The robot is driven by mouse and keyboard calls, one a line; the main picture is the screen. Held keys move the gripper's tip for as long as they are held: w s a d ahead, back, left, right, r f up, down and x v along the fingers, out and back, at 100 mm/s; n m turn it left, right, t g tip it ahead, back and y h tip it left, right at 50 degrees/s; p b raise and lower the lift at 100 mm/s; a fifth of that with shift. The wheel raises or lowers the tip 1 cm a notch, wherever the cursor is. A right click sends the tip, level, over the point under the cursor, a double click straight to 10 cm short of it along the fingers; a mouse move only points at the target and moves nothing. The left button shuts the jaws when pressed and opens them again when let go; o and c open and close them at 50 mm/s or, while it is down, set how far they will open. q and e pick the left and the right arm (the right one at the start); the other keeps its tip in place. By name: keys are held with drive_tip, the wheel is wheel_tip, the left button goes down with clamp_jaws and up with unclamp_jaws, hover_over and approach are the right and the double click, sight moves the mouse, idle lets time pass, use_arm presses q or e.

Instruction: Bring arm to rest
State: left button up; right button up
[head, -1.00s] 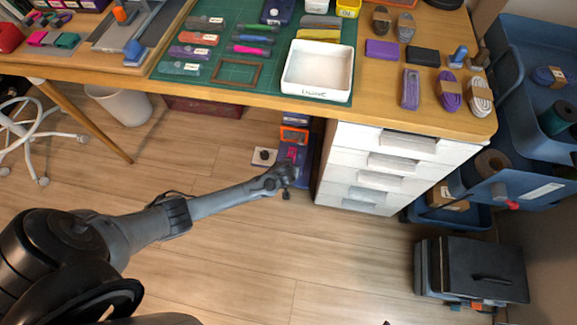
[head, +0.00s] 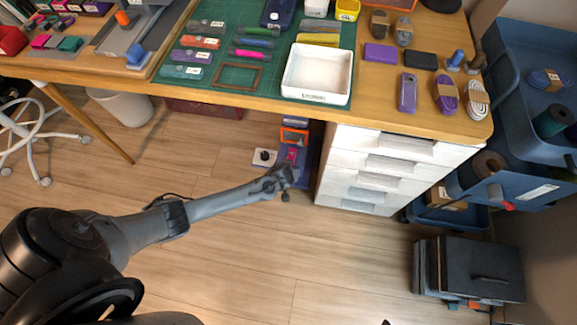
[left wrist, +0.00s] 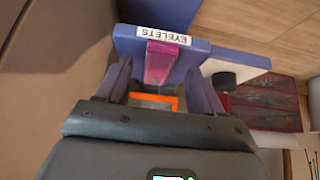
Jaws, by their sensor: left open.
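My left arm reaches in from the left of the head view, low in front of the table. Its gripper (head: 288,172) is in front of the drawer unit's left side, above the floor. In the left wrist view the left gripper's two fingers (left wrist: 160,88) stand apart. Beyond and between them is a blue box labelled EYELETS (left wrist: 197,47) with a magenta part (left wrist: 160,62) on it. I see nothing held. My right gripper is not in view.
The wooden table (head: 240,97) carries a green mat (head: 270,85), a white tray (head: 316,98) and cord bundles (head: 446,92). White drawers (head: 368,165) stand below it. A blue cart (head: 500,185) and black case (head: 470,268) are at right. The floor (head: 230,255) in front is clear.

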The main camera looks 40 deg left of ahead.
use_arm(q)
drive_tip(key=s+d+r+g+h+p, duration=0.1)
drive_tip(key=s+d+r+p, duration=0.4)
drive_tip(key=s+r+p, duration=0.5)
drive_tip(key=s+d+r+g+h+p, duration=0.1)
drive_tip(key=s+d+r+p, duration=0.5)
drive_tip(key=s+r+p, duration=0.45)
drive_tip(key=s+r+m+h+p, duration=0.25)
drive_tip(key=r+m+p, duration=0.55)
drive_tip(key=r+p, duration=5)
wheel_tip(320, 180, down, 62)
drive_tip(key=b, duration=8.7)
drive_tip(key=shift+s+a+f+y, duration=0.25)
drive_tip(key=shift+s+a+y, duration=0.05)
drive_tip(key=shift+s+y, duration=0.15)
